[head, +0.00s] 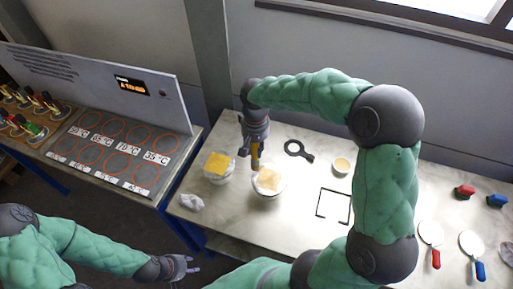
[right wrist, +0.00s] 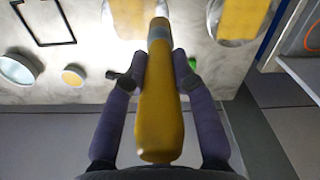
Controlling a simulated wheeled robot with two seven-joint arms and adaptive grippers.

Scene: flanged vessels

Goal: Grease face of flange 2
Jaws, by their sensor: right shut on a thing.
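Two pale round vessels stand on the table, each with a yellow square on top: the left vessel (head: 218,176) and the right vessel (head: 268,191). I can read no number on either. My right gripper (head: 255,150) is shut on a yellow-handled tool (right wrist: 158,95) with a grey collar, probably a brush. In the head view it hangs at the back left edge of the right vessel; I cannot tell whether it touches. My left gripper (head: 193,265) is empty and open, low in front of the table. A small dish with yellowish content (head: 341,165) stands right of the vessels.
A black ring with a handle (head: 298,150) lies behind the right vessel. A hotplate bench (head: 110,155) stands left.

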